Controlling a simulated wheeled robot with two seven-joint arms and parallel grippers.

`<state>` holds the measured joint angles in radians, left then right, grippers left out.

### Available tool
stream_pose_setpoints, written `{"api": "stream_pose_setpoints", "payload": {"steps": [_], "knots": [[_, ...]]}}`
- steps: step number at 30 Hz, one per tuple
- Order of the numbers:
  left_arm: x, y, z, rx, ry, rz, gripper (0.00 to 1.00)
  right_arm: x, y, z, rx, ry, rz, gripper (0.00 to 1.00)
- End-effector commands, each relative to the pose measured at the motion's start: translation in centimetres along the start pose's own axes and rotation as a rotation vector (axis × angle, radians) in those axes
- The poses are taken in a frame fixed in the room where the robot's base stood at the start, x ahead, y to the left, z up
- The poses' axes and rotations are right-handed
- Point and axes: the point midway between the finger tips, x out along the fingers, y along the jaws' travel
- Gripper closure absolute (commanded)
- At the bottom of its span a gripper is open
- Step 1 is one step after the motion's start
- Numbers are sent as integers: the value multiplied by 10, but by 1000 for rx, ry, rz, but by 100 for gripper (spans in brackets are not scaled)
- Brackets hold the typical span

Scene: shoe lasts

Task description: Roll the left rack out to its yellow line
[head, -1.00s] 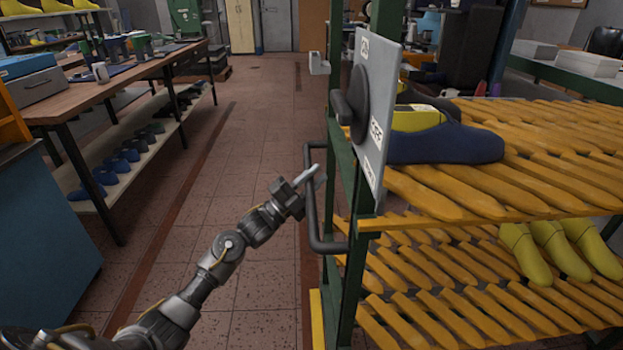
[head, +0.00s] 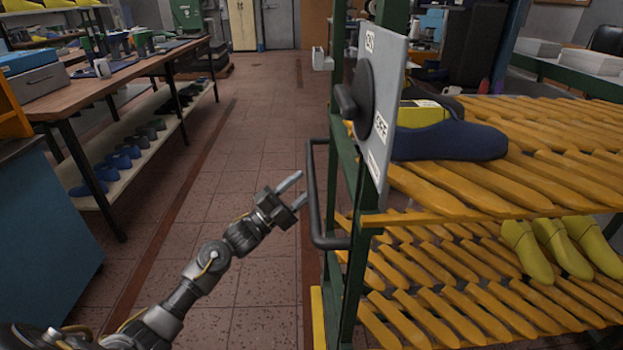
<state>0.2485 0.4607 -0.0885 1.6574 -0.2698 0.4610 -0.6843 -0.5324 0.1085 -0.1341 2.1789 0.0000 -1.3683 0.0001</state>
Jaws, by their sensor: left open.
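A rack with a green frame (head: 343,200) and yellow slatted shelves (head: 440,185) stands close on the right. A dark bar handle (head: 312,200) is fixed to its left side. A grey panel (head: 385,115) with a black knob and small labels is mounted above the handle. My left gripper (head: 296,189) is open and empty, just left of the handle, with a small gap seeming to lie between them. A yellow strip (head: 317,315) shows at the rack's foot; I cannot tell whether it is a floor line. My right gripper is not in view.
A blue and yellow shoe last (head: 450,140) lies on the upper shelf, and several yellow lasts (head: 555,248) are on the lower one. A wooden workbench (head: 120,80) and a blue cabinet (head: 45,225) stand left. The tiled aisle (head: 255,120) between is clear.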

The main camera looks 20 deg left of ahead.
Motion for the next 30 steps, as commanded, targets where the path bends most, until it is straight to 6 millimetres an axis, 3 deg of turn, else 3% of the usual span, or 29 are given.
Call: {"api": "stream_pose_setpoints", "payload": {"steps": [3, 10, 30], "knots": [[-25, 2, 0, 0, -1, 4, 57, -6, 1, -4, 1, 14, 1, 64], [-54, 1, -1, 0, 0, 3, 57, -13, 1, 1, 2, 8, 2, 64], [-60, 1, 0, -13, -1, 3, 57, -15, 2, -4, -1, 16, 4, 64]]}}
